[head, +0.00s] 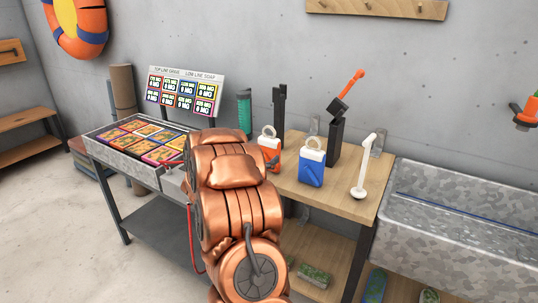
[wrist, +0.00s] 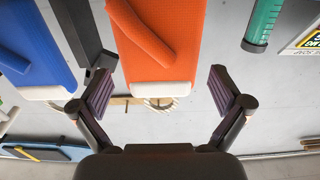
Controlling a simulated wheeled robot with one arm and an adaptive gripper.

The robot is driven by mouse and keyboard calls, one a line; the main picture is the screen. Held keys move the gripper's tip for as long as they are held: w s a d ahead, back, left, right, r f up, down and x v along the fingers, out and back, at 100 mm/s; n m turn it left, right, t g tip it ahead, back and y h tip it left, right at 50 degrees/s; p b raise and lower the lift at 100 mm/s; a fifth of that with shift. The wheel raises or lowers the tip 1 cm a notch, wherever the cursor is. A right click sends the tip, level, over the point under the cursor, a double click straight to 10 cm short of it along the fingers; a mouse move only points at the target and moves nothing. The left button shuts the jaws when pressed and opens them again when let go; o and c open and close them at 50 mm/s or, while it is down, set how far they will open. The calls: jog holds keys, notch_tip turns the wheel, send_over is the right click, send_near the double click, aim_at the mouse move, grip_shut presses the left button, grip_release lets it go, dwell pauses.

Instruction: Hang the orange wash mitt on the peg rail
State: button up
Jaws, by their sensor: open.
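The orange wash mitt (head: 269,152) stands cuff-up on the wooden bench, partly hidden by my arm in the head view. In the wrist view the mitt (wrist: 165,40) hangs into the picture from the top, with its thumb, white cuff and rope loop showing. My gripper (wrist: 162,92) is open. Its fingers are on either side of the cuff's line, with a gap on both sides and nothing held. In the head view my arm hides the gripper. The wooden peg rail (head: 376,8) is on the wall above the bench, cut off by the top edge.
A blue mitt (head: 312,168) stands just right of the orange one. Close by are a dark post (head: 279,105), a green cylinder (head: 244,112), a black holder with an orange-handled tool (head: 335,140) and a white hooked stand (head: 364,170). A metal basin (head: 465,215) adjoins the bench's right side.

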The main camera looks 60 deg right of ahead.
aim_at(267, 152)
jog(key=shift+d, duration=2.05)
jog(key=c, duration=0.8)
